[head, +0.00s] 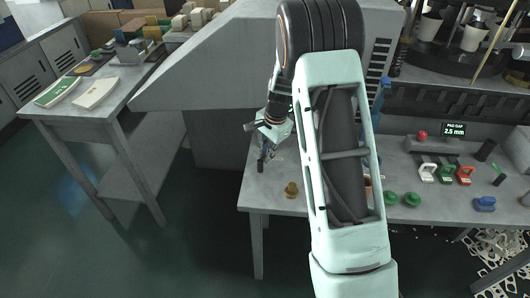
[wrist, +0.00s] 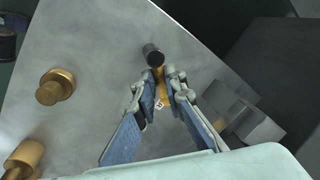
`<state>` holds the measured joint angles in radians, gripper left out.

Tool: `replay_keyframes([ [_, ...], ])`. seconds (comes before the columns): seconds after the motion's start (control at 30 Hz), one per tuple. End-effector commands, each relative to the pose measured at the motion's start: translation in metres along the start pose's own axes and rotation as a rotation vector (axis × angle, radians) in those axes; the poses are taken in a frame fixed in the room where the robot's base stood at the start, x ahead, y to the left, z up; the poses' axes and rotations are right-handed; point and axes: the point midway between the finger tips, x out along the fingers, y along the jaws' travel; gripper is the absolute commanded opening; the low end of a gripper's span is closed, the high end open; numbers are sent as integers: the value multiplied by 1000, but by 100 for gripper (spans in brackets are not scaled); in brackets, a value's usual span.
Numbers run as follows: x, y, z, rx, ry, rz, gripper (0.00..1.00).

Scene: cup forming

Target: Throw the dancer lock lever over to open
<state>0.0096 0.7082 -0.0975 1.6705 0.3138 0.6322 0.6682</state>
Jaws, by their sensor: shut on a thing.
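The dancer lock lever appears to be the brass arm with a black cylindrical knob (wrist: 153,55) at the upper middle of the wrist view. The dark knob also shows in the head view (head: 261,165), low at the left end of the bench. My gripper (wrist: 159,84) is shut on the brass part of the lever, just below the knob in the picture. In the head view my gripper (head: 270,140) is small and partly hidden by its own arm. The lever's pivot and any open or lock marks cannot be made out.
A brass knob (wrist: 55,87) stands left of the lever; it shows in the head view (head: 291,190) near the bench front. Another brass part (wrist: 25,158) is at lower left. A grey block (wrist: 245,118) lies close right of my fingers. A side table (head: 110,85) stands left.

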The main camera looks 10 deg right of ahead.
Motion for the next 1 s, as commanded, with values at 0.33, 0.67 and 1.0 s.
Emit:
replay_keyframes([
  [0.33, -5, 7, 4, 319, 65, 1, 0],
  [0.67, -6, 12, 9, 611, 123, 1, 0],
  [1.0, -6, 15, 12, 816, 164, 0, 0],
])
